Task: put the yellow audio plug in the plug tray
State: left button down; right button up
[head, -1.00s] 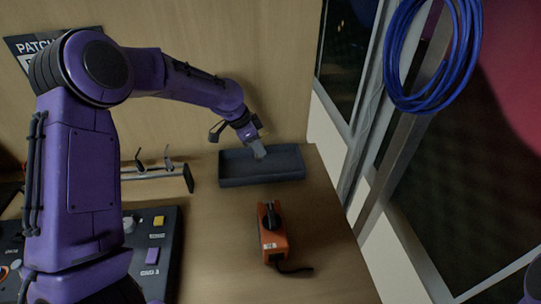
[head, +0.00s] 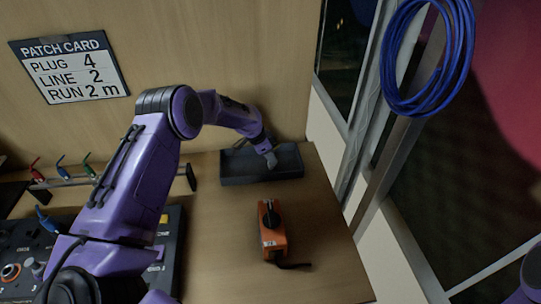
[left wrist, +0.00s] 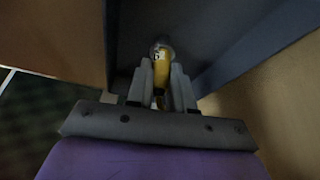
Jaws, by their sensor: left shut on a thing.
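The yellow audio plug (left wrist: 161,68) shows between the fingers of my left gripper (left wrist: 160,85) in the left wrist view. The gripper is shut on it. In the head view my left gripper (head: 271,161) is over the dark grey plug tray (head: 262,179) at the back of the table, near the middle of the tray. The plug cannot be made out in the head view. A tray wall (left wrist: 248,42) fills the upper right of the left wrist view. I cannot tell whether the plug touches the tray floor. My right gripper is out of view.
An orange device (head: 272,238) with a black knob stands in front of the tray. A rack (head: 66,182) with coloured plugs and a mixer panel (head: 170,250) lie to the left. A patch card (head: 70,68) hangs on the wall. A blue cable coil (head: 392,60) hangs at right.

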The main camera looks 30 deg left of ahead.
pick_arm(q)
jog(key=c, duration=1.4)
grip_release()
jog(key=shift+f, duration=0.2)
jog(key=o, duration=0.4)
jog(key=shift+r, duration=0.1)
jog(key=shift+r, duration=0.25)
jog(key=b+v, duration=0.1)
jog(key=v, duration=1)
jog(key=shift+a+r+b, duration=0.15)
jog(key=shift+r+b, duration=0.2)
jog(key=shift+b, duration=0.05)
